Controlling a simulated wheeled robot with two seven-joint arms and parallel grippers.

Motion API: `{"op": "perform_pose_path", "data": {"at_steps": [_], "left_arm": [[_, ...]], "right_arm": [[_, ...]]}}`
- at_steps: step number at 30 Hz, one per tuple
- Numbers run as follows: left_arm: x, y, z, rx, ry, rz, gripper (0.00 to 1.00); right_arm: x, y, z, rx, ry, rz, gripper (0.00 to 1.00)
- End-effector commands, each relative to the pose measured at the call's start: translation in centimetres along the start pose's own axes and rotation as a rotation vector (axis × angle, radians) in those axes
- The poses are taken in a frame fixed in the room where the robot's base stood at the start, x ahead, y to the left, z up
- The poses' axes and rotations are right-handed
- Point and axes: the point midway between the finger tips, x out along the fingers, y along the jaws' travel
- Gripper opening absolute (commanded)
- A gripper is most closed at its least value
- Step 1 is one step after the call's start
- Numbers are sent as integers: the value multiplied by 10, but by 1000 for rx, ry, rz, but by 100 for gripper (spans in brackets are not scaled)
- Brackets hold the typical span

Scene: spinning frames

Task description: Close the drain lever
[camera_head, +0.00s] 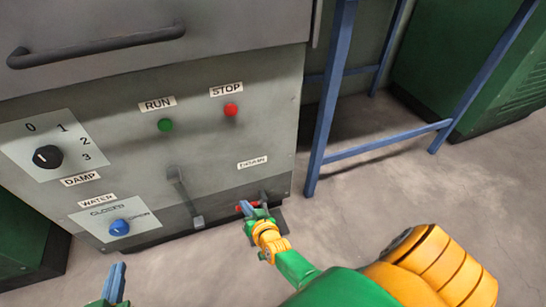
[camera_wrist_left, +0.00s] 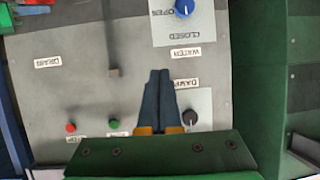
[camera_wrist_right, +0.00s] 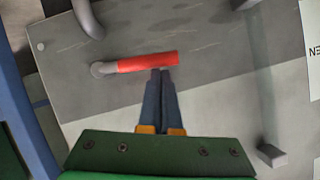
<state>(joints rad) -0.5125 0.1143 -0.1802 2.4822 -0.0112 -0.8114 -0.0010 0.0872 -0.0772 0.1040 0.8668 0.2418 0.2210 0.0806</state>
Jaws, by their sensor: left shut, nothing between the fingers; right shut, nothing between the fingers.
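The drain lever has a red handle (camera_head: 240,208) low on the machine front, below the DRAIN label (camera_head: 252,162). In the right wrist view the red handle (camera_wrist_right: 148,62) lies nearly level across the picture, with a grey elbow at its left end. My right gripper (camera_head: 246,208) is shut and empty. Its fingertips (camera_wrist_right: 160,71) are right at the handle's free end; I cannot tell whether they touch it. My left gripper (camera_head: 118,266) is shut and empty, low at the left in the head view. Its fingertips (camera_wrist_left: 158,72) show against the panel in the left wrist view.
A grey lever (camera_head: 184,195) hangs on the panel left of the drain. The panel also has a green RUN button (camera_head: 165,125), a red STOP button (camera_head: 231,110), a DAMP knob (camera_head: 47,157) and a blue WATER knob (camera_head: 119,228). A blue frame (camera_head: 327,100) stands at the right.

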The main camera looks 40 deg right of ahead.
Motion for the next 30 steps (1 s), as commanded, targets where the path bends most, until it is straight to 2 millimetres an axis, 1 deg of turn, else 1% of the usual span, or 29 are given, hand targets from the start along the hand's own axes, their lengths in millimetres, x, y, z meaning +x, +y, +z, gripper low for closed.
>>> {"op": "perform_pose_path", "data": {"at_steps": [3,6,12,26,30], "left_arm": [[1,2,-19,4,102,4,0],[0,3,-32,6,168,6,0],[-2,4,-46,8,236,9,0],[-2,5,-49,8,248,10,0],[-1,4,-41,7,203,8,0]], "right_arm": [[2,0,4,1,0,0,0],[3,0,6,1,1,0,0],[4,0,7,1,1,0,0],[4,0,7,2,1,0,0],[3,-1,5,2,1,0,0]]}}
